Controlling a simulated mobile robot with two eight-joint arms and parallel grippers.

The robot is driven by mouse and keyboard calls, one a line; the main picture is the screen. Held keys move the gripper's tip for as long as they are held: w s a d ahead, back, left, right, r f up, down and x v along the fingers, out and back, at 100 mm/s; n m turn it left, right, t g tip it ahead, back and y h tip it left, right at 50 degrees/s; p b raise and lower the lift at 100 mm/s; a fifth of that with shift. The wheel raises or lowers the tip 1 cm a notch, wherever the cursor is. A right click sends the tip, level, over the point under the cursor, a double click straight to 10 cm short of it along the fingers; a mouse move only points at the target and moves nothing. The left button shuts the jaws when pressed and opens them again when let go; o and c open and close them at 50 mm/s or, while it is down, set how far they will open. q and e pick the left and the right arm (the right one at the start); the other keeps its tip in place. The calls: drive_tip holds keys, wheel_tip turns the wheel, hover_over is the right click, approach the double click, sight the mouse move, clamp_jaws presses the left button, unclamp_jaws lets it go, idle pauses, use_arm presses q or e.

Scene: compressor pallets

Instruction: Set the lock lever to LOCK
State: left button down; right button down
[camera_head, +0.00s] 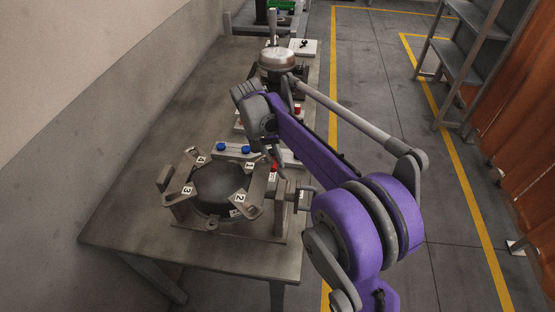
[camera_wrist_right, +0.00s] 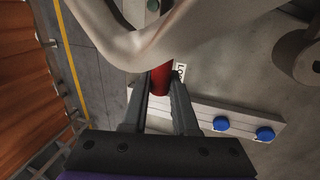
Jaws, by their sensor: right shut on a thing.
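The lock lever's red handle (camera_wrist_right: 160,80) stands between the two fingers of my right gripper (camera_wrist_right: 161,108) in the right wrist view, and the fingers are closed on it. A white label (camera_wrist_right: 180,72), partly hidden, sits beside the handle. In the head view the red handle (camera_head: 275,167) shows at the right side of the fixture (camera_head: 180,212), near the plate marked 1. My right gripper (camera_head: 272,152) reaches down to it, its fingers largely hidden by my arm. The lever's exact angle is hard to tell. My left gripper is not in view.
A metal-topped unit (camera_head: 277,58) stands farther back on the table (camera_head: 160,130). Shelves (camera_head: 470,50) stand across the clear floor.

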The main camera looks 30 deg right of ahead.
drive_tip(key=shift+a, duration=0.1)
idle(0.3)
drive_tip(key=c, duration=0.7)
unclamp_jaws()
drive_tip(key=shift+w, duration=0.1)
drive_tip(key=p+v, duration=0.1)
drive_tip(key=v, duration=0.9)
drive_tip(key=shift+a+r, duration=0.1)
drive_tip(key=shift+r, duration=0.25)
